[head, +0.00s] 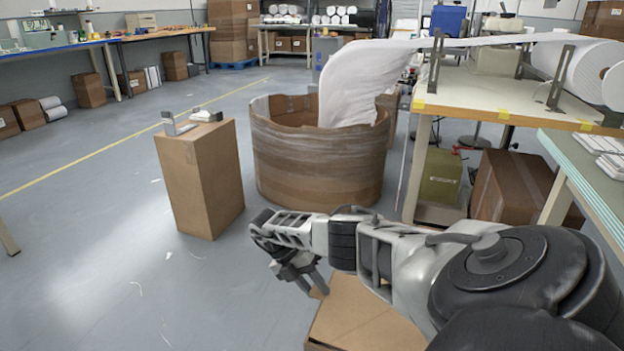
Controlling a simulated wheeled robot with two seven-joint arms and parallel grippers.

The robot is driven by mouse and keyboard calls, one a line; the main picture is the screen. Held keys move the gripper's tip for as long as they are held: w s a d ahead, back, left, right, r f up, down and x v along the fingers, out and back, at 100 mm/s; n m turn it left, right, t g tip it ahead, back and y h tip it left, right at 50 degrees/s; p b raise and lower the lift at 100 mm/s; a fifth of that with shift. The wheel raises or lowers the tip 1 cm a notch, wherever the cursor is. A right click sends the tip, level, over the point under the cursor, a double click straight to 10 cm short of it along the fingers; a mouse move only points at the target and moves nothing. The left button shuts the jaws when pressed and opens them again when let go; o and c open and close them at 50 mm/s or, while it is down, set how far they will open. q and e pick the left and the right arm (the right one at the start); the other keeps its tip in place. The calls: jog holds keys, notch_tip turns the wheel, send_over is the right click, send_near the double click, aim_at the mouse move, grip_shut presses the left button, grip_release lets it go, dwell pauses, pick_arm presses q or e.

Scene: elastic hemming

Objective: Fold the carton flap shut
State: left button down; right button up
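A brown cardboard carton (365,318) stands low at the bottom centre, partly hidden behind my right arm and cut off by the picture's lower edge. Its visible face looks flat; I cannot tell which part is the flap or how far it is folded. My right gripper (314,291) points down at the carton's upper left corner, with its two fingers apart. A small brown edge shows by the fingertips; I cannot tell whether they touch it. My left gripper is not in view.
A tall carton (203,185) with small grey items on top stands left of a big round cardboard bin (310,175) holding white fabric (365,85). A table (490,100) with white rolls is at the right.

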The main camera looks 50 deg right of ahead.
jog(key=shift+d, duration=0.1)
